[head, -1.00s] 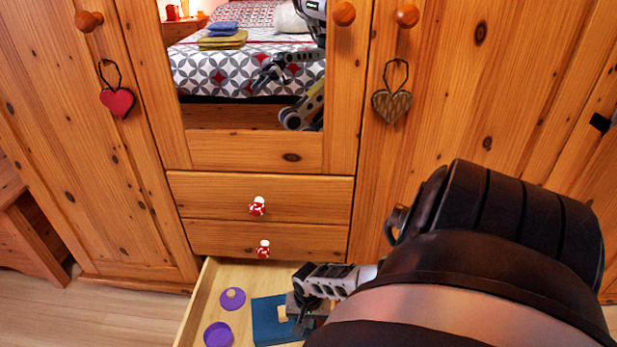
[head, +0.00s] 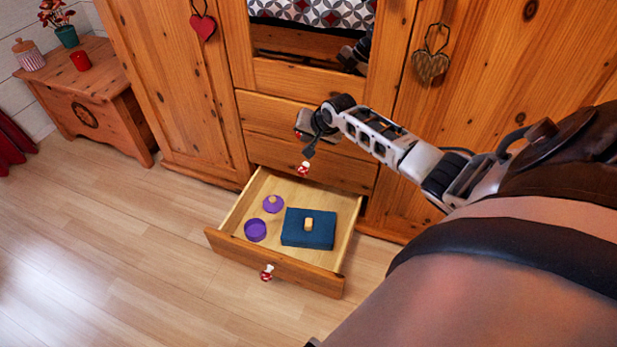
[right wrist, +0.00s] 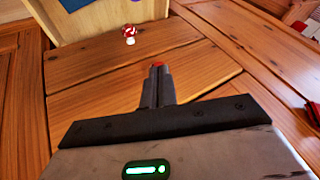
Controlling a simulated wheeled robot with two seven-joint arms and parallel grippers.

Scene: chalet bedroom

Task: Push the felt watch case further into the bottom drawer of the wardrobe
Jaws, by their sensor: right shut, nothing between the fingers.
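The felt watch case (head: 295,238) is a flat dark-blue box with a tan tab on top. It lies flat in the right part of the open bottom drawer (head: 276,257), with bare drawer floor behind it. A bit of blue, likely the case, shows at the top of the right wrist view (right wrist: 76,4). My right gripper (head: 309,152) is shut and empty. It is above and behind the case, clear of it, in front of the wardrobe's upper drawer fronts. The shut fingertips also show in the right wrist view (right wrist: 157,70). My left gripper is not in view.
A purple round box (head: 256,230) and a purple lid (head: 273,203) lie left of the case in the drawer. Red-and-white mushroom knobs stick out from the middle drawer (head: 303,168) and bottom drawer (head: 267,272). A wooden chest (head: 85,95) stands at left. The floor in front is clear.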

